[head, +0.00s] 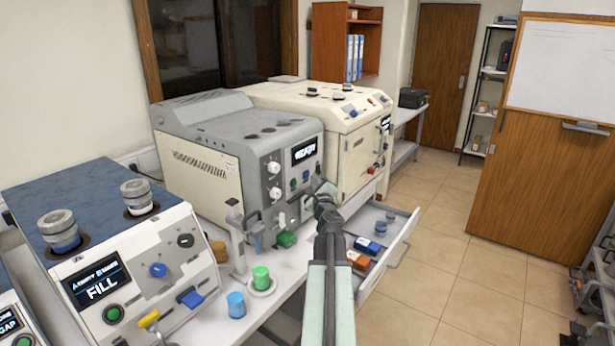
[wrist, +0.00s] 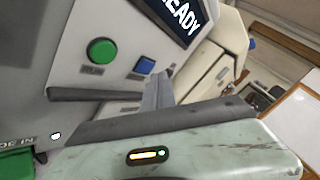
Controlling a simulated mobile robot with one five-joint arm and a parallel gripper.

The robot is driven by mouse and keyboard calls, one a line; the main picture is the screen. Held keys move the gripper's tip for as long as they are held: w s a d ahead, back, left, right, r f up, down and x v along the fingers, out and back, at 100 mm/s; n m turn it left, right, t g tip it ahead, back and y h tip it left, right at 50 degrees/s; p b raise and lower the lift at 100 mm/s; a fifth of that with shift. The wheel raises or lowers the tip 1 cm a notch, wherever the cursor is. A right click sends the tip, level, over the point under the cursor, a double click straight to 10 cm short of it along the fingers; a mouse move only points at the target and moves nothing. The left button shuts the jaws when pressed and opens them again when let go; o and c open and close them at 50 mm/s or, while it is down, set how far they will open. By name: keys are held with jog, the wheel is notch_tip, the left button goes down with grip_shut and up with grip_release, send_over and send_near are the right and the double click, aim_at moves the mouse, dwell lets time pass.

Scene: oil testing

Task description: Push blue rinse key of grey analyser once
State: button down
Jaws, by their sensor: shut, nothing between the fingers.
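The grey analyser (head: 205,150) stands on the bench, its front panel facing right. In the wrist view its screen (wrist: 176,15) reads READY, partly cut off. Below the screen are a round green button (wrist: 101,51) and, to its right, the square blue key (wrist: 144,65). In the head view the blue key (head: 306,176) is very small, beside the green button (head: 293,183). My gripper (head: 321,186) is shut and empty in front of the panel's lower right. In the wrist view my gripper (wrist: 158,91) points at the panel just below the blue key; contact cannot be told.
A cream machine (head: 345,125) stands behind the analyser. An open drawer (head: 400,240) with blue and orange items lies to the right of my arm. A blue-topped machine (head: 110,240), a green cup (head: 261,278) and a blue cup (head: 236,304) are at the left front.

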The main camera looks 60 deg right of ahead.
jog(key=shift+w, duration=0.1)
jog(key=shift+w, duration=0.3)
jog(key=shift+w, duration=0.45)
dwell(0.6)
jog(key=shift+s, duration=0.85)
jog(key=s, duration=0.5)
dwell(0.4)
dwell(0.6)
